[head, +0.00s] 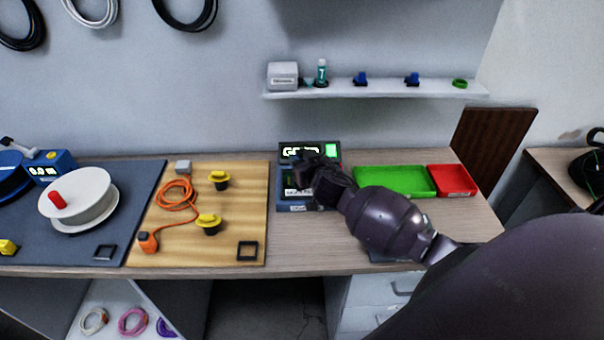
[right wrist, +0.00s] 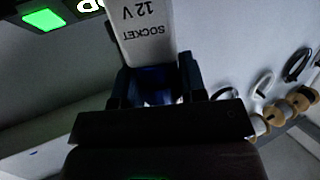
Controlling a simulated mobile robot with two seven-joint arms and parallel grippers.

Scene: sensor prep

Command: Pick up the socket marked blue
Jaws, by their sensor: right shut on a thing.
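A white socket (right wrist: 142,35) printed "SOCKET 12 V" shows upside down in the right wrist view. It has a blue part (right wrist: 155,88) between the fingers. My right gripper (right wrist: 155,80) is shut on it. In the head view my right gripper (head: 308,182) is in front of a dark tester (head: 283,190) with a lit green display, and hides part of it. The socket is hard to make out there. My left gripper is not in view.
A green tray (head: 395,181) and a red tray (head: 453,180) lie right of the tester. A wall shelf (head: 375,94) holds two small blue pieces (head: 361,79) (head: 412,79). A wooden board (head: 180,250) left of the tester carries an orange cable (head: 176,192) and yellow pieces (head: 209,222).

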